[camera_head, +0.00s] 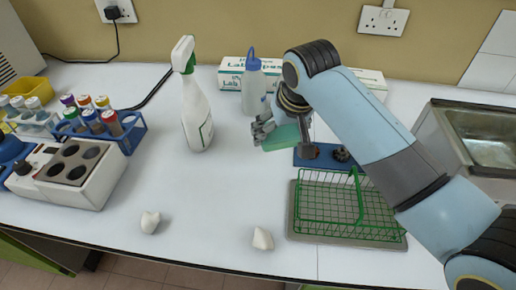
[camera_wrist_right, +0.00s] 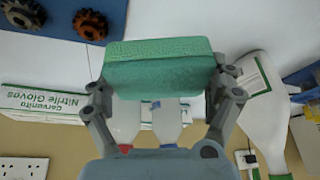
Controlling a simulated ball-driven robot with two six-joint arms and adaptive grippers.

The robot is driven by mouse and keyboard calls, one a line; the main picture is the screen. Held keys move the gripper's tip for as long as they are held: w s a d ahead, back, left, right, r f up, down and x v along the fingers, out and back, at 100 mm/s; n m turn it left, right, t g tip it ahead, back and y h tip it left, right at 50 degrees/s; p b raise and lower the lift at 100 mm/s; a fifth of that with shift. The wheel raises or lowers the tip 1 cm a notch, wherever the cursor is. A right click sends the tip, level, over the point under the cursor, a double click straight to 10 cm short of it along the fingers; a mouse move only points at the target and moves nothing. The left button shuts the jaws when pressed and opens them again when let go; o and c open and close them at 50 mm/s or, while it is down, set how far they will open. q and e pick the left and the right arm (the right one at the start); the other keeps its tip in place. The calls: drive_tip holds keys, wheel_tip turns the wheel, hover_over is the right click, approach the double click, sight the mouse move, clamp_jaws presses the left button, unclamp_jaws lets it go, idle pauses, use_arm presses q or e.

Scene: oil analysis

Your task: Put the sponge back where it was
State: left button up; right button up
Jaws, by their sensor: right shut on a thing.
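The green sponge (camera_head: 283,140) is held above the white bench by my right gripper (camera_head: 284,130), just left of a blue tray (camera_head: 325,163). In the right wrist view, the sponge (camera_wrist_right: 160,65) lies crosswise between the two fingers of my right gripper (camera_wrist_right: 160,85), which is shut on it. A green wire basket (camera_head: 332,205) stands on a grey mat (camera_head: 395,244) in front of the tray; no sponge shows in it. My left gripper is not in view.
A spray bottle (camera_head: 196,110), a blue-capped wash bottle (camera_head: 253,88) and boxes (camera_head: 231,78) stand behind and left. Gears (camera_wrist_right: 90,24) sit on the blue tray. Two crumpled white pieces (camera_head: 150,221) (camera_head: 262,239) lie near the front edge. A sink (camera_head: 485,135) is at right. The middle bench is clear.

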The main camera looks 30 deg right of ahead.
sight(257, 154)
drive_tip(key=w+a+f, duration=0.3)
drive_tip(key=shift+w+a+f, duration=0.1)
drive_tip(key=shift+w+a, duration=0.05)
drive_tip(key=shift+a, duration=0.25)
drive_tip(key=shift+f, duration=1.95)
drive_tip(key=shift+f, duration=0.15)
drive_tip(key=o, duration=0.9)
drive_tip(key=p+v, duration=0.1)
drive_tip(key=v, duration=1.1)
